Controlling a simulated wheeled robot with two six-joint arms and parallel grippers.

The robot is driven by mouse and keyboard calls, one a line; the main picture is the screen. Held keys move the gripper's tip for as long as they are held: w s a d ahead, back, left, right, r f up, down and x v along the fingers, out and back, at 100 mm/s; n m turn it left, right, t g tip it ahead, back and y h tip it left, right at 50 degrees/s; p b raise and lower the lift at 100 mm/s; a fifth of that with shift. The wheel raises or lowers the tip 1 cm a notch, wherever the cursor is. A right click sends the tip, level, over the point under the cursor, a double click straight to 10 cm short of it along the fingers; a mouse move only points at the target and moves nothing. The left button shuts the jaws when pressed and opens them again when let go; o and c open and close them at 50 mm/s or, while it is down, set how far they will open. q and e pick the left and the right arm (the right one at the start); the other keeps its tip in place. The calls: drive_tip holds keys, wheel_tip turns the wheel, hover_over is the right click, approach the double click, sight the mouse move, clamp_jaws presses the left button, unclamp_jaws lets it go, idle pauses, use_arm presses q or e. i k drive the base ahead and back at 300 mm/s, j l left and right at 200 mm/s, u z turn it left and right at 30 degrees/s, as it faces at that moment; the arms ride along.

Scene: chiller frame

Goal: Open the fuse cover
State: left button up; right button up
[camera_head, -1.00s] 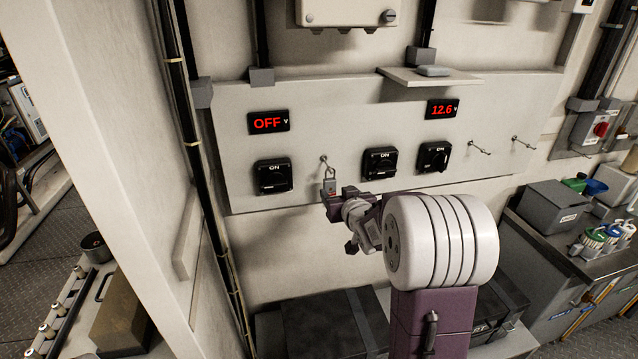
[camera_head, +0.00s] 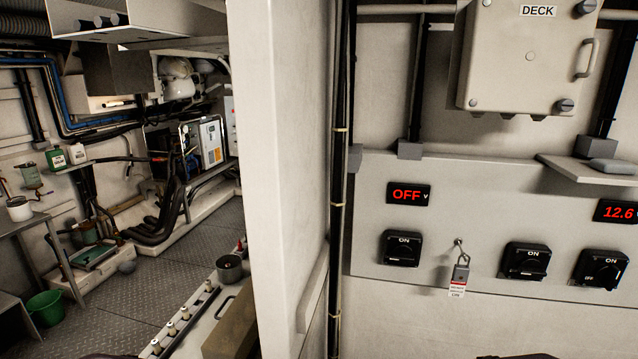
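A pale grey box labelled DECK (camera_head: 525,60) is mounted on the wall at the upper right. Its front is closed, with a handle (camera_head: 586,58) on the right side and dark round fasteners (camera_head: 564,105) at its right corners. No label in view says fuse, so I cannot tell for certain that this front is the fuse cover. Below it, a padlock with a tag (camera_head: 459,278) hangs from a hook on the switch panel (camera_head: 420,225).
Black rotary switches (camera_head: 402,248) and red displays (camera_head: 408,194) sit on the panel. A small shelf (camera_head: 590,170) juts out below the box's right side. A white partition (camera_head: 280,170) stands left of the panel. Beyond it are machinery and open floor (camera_head: 130,300).

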sight(209, 348)
drive_tip(key=k+j+z, duration=0.1)
drive_tip(key=j, duration=0.25)
drive_tip(key=j+z, duration=0.1)
drive_tip(key=j, duration=0.25)
drive_tip(key=k+j+z, duration=0.1)
drive_tip(key=j, duration=0.2)
drive_tip(key=k+j+z, duration=0.1)
drive_tip(key=i+j+z, duration=0.15)
drive_tip(key=j+z, duration=0.15)
drive_tip(key=j, duration=0.7)
drive_tip(key=j+z, duration=0.25)
drive_tip(key=j, duration=0.75)
